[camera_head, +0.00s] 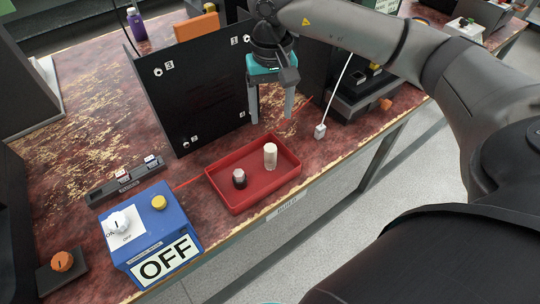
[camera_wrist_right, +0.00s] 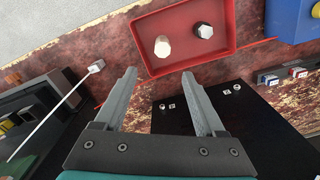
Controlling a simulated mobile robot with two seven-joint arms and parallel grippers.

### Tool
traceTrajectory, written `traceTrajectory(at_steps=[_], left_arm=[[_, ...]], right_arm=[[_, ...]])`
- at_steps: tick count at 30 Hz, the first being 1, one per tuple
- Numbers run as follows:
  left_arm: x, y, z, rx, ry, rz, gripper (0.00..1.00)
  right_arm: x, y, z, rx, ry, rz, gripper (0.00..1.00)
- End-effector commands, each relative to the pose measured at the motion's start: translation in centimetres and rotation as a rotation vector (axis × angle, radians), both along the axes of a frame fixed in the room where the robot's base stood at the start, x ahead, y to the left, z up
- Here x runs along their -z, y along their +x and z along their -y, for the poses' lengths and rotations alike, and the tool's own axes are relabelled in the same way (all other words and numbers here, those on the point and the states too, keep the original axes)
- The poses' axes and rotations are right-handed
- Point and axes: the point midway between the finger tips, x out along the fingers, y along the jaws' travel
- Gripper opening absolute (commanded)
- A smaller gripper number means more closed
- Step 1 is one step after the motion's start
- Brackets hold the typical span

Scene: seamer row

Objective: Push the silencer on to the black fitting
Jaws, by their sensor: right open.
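A tall cream-white cylinder (camera_head: 270,156), which looks like the silencer, stands upright in the red tray (camera_head: 217,186). A shorter piece with a dark body and pale top (camera_head: 239,178) stands beside it, apart from it. Both also show in the right wrist view, the cream cylinder (camera_wrist_right: 162,46) and the shorter piece (camera_wrist_right: 204,30). The black panel (camera_head: 205,95) carries small numbered ports; which one is the black fitting I cannot tell. My right gripper (camera_head: 271,117) is open and empty, pointing down between panel and tray. My left gripper is out of view.
A blue switch box (camera_head: 150,232) with an OFF label stands left of the tray. A dark strip with small switches (camera_head: 127,180) lies behind it. A white cable ends in a plug (camera_head: 320,131) right of the tray. A purple bottle (camera_head: 137,24) stands at the back left.

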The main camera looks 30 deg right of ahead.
Motion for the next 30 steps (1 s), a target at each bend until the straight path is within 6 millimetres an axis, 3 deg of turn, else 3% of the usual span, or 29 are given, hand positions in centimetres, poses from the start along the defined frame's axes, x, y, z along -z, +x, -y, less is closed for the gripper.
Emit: traceTrajectory(at_steps=[3, 9, 14, 25, 30], left_arm=[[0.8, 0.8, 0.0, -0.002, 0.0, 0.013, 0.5], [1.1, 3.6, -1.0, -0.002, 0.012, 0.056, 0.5], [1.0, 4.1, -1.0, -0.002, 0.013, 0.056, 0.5], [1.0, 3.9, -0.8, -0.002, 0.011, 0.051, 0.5], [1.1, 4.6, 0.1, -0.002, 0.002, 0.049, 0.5]], right_arm=[[3.2, -0.2, 0.0, 0.001, 0.0, -0.006, 0.72], [6.7, -0.1, 0.0, 0.0, 0.0, -0.004, 0.72], [7.9, -0.1, -0.1, 0.0, 0.001, -0.002, 0.72], [8.1, -0.1, -0.1, 0.0, 0.001, -0.002, 0.72], [9.9, -0.6, -0.5, -0.001, 0.002, -0.003, 0.72]])
